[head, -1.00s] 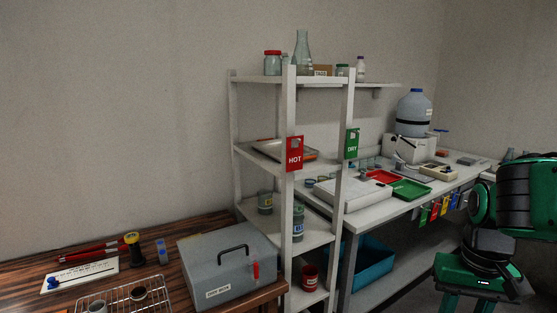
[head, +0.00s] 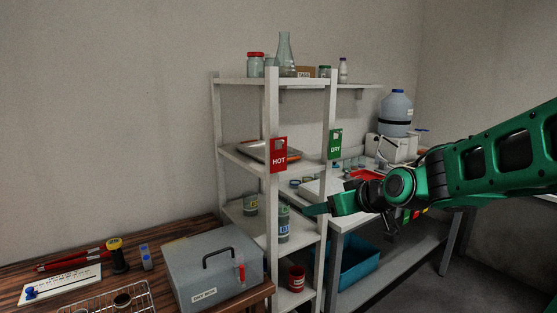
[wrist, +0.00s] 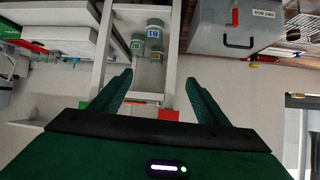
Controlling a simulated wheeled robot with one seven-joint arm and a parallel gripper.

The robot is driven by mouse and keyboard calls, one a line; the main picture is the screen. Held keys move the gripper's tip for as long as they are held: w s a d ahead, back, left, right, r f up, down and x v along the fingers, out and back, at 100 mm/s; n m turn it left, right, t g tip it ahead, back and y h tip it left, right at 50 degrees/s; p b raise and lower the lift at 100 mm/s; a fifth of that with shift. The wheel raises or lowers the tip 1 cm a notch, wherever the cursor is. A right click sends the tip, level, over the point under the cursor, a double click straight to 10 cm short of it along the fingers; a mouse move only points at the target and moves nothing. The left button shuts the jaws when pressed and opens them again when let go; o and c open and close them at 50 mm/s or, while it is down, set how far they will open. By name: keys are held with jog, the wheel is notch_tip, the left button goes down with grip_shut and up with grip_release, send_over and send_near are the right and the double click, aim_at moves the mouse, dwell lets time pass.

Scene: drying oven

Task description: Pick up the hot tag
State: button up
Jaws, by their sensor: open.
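The red hot tag (head: 279,156) hangs on the front post of the white shelf rack, lettered HOT. In the wrist view, a red patch that looks like this tag (wrist: 168,115) shows low between my fingers, partly cut off by the gripper body. My gripper (head: 314,210) is open and empty, to the right of and lower than the tag in the head view, and apart from it. In the wrist view both fingers of the gripper (wrist: 158,82) are spread wide.
A green DRY tag (head: 335,144) hangs on the neighbouring post. Jars (head: 283,222) stand on the rack's lower shelf (head: 265,243). A grey case (head: 210,268) sits on the wooden table at the left. A blue bin (head: 358,268) is on the right, below the workbench.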

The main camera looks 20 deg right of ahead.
aim_at(279, 155)
jog(key=w+a+r+n+t+y, duration=0.1)
jog(key=w+a+r+t+y, duration=0.35)
jog(key=r, duration=0.75)
jog(key=w+a+t+h, duration=0.1)
jog(key=w+a, duration=0.2)
jog(key=w, duration=0.9)
jog(key=shift+w+a+r, duration=0.15)
jog(key=shift+w+a, duration=0.15)
jog(key=shift+w, duration=0.1)
jog(key=shift+h, duration=0.25)
jog(key=c, duration=1.1)
